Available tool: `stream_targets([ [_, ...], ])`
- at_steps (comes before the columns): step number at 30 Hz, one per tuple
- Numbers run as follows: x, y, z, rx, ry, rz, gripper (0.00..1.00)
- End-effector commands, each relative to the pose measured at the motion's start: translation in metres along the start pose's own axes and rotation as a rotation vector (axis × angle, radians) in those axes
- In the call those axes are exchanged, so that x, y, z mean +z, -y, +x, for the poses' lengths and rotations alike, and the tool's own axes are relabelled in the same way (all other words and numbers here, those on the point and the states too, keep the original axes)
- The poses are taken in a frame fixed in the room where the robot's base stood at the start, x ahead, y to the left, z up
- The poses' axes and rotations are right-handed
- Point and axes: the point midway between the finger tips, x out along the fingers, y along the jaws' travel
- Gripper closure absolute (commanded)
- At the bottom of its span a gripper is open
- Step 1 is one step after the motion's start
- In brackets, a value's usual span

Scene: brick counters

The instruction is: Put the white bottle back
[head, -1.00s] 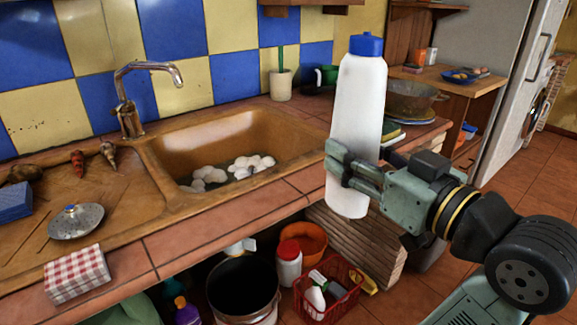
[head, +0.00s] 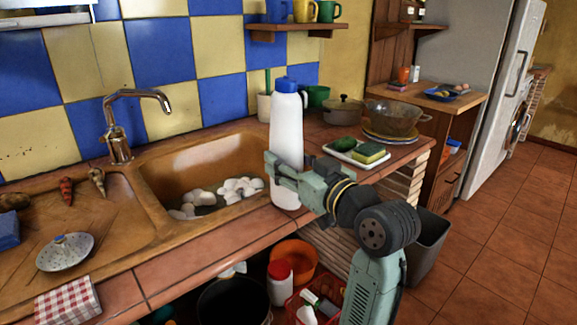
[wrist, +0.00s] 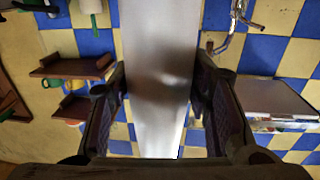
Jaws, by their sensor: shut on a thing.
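The white bottle (head: 286,140) with a blue cap stands upright in my gripper (head: 283,172) at the right end of the sink in the head view. My gripper is shut around its lower part. The bottle's base is at the level of the counter's front part; I cannot tell whether it touches. In the wrist view the white bottle (wrist: 158,70) fills the middle between the two dark fingers of my gripper (wrist: 160,105).
The sink (head: 165,165) holds several white round things. A wall shelf (head: 298,30) with mugs hangs above. A red basket (head: 315,300) stands below.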

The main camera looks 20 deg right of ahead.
Motion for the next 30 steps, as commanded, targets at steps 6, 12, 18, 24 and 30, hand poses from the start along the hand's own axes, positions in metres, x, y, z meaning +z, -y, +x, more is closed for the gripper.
stream_targets([
  [6, 0.013, 0.001, -0.001, 0.000, -0.004, -0.003, 0.87],
  [12, 0.013, 0.001, -0.001, -0.001, -0.004, -0.003, 0.87],
  [18, 0.020, 0.001, -0.001, -0.001, -0.004, -0.003, 0.87],
  [24, 0.019, 0.001, -0.001, -0.001, -0.001, -0.002, 0.42],
  [30, 0.019, 0.001, -0.001, -0.001, -0.001, -0.002, 0.35],
])
